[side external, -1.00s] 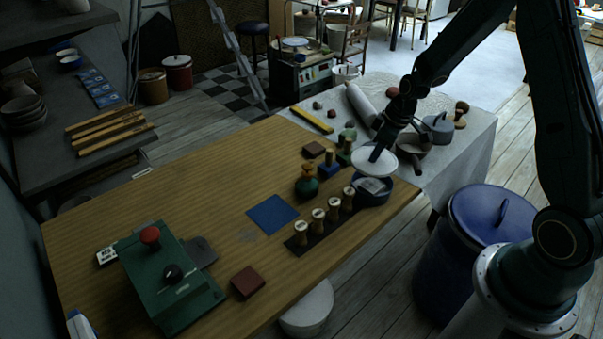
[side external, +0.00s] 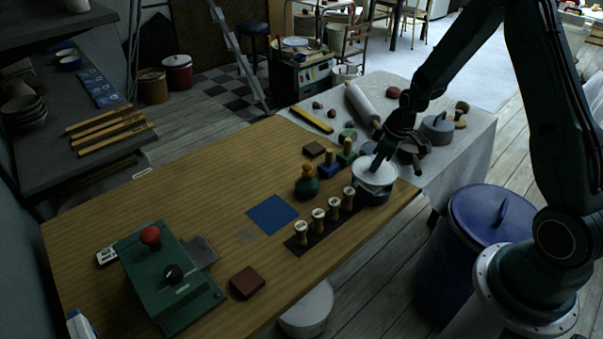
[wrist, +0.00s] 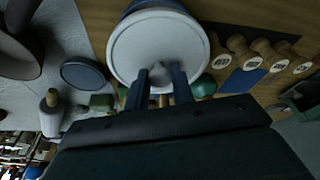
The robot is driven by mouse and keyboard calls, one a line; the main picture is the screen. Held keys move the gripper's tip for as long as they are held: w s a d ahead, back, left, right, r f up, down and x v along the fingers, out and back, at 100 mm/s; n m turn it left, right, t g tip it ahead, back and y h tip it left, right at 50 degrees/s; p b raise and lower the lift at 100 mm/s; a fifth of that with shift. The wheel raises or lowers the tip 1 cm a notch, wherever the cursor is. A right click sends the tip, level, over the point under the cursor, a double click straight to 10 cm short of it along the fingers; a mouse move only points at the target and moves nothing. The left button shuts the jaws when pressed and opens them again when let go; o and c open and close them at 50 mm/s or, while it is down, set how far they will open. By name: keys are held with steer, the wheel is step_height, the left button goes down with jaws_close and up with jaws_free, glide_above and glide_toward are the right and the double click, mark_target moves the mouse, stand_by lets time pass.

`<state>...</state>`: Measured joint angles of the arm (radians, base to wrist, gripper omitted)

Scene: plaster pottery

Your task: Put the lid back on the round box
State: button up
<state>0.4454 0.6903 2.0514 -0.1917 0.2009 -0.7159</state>
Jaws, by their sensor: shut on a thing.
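The white round lid (side external: 372,174) is held by my gripper (side external: 379,162) just above the dark blue round box (side external: 373,198) at the table's right corner. Part of the box's pale contents shows beneath the lid's near edge, so a small gap seems to remain there. In the wrist view, the lid (wrist: 140,45) faces the camera, and the two fingers of my gripper (wrist: 160,76) are shut on its small knob (wrist: 161,73). The blue wall of the box (wrist: 152,4) shows past the lid's far edge. The rest of the box is hidden behind the lid.
A row of wooden stamps (side external: 318,216) stands left of the box. The cloth-covered table (side external: 470,145) adjoins at the back right. A blue bin (side external: 468,250) stands below the table's right edge.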

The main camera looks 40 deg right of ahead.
steer(key=shift+f, duration=1.5)
steer(key=shift+f, duration=0.2)
stand_by(1.2)
steer(key=o, duration=1.5)
steer(key=shift+o, duration=0.2)
steer(key=shift+r, duration=0.15)
steer(key=shift+r, duration=3.35)
steer(key=shift+c, duration=0.2)
